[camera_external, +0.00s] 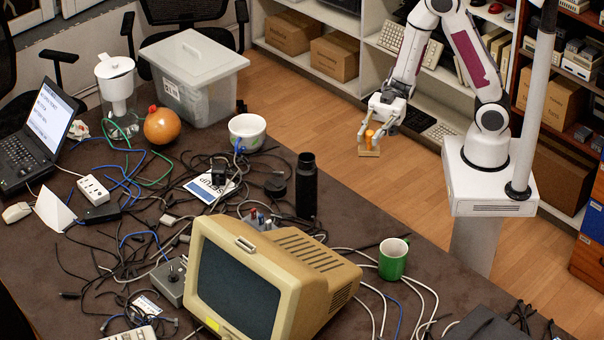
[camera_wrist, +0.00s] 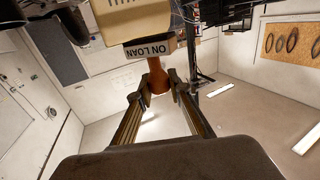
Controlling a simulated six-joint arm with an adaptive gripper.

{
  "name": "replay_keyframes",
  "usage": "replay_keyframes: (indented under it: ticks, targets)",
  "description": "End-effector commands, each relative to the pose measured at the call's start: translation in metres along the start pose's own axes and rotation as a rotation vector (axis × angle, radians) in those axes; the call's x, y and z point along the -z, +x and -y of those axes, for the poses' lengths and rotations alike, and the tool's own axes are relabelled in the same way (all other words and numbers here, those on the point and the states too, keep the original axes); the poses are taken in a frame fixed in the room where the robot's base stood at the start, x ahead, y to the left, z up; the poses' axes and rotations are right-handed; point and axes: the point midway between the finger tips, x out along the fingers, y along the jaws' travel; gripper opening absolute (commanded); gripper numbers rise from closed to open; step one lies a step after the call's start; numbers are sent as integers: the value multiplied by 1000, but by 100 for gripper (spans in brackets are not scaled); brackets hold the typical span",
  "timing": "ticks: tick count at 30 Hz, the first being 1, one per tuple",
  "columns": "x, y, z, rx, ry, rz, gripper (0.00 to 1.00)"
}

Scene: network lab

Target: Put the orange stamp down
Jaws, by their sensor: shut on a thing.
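The orange stamp (camera_external: 369,137) has an orange handle and a pale block-shaped base, and hangs upright with the base down. My gripper (camera_external: 372,130) is shut on its handle. In the external view they show against the wood floor, beyond the table's far right edge; the height is unclear. In the wrist view, the two fingers of my gripper (camera_wrist: 160,87) close on the stamp's brownish handle (camera_wrist: 157,78). The stamp's block there carries a label reading "ON LOAN". The underside of the base is hidden.
The dark table (camera_external: 350,215) is crowded with cables, a beige monitor (camera_external: 265,280), a black bottle (camera_external: 306,185), a green mug (camera_external: 393,258) and a white bowl (camera_external: 247,132). A bare strip lies along its far right edge, between bowl and mug. Shelves (camera_external: 405,70) stand behind my arm.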

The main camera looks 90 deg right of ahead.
Motion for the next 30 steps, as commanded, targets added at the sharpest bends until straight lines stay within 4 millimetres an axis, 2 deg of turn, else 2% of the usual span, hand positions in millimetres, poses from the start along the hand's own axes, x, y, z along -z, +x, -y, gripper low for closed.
replay_keyframes:
  ticks: [7, 30]
  targets:
    - [-15, 0, 0, 0, 2, -1, 0]
    - [-112, 0, 0, -3, 4, 0, 0]
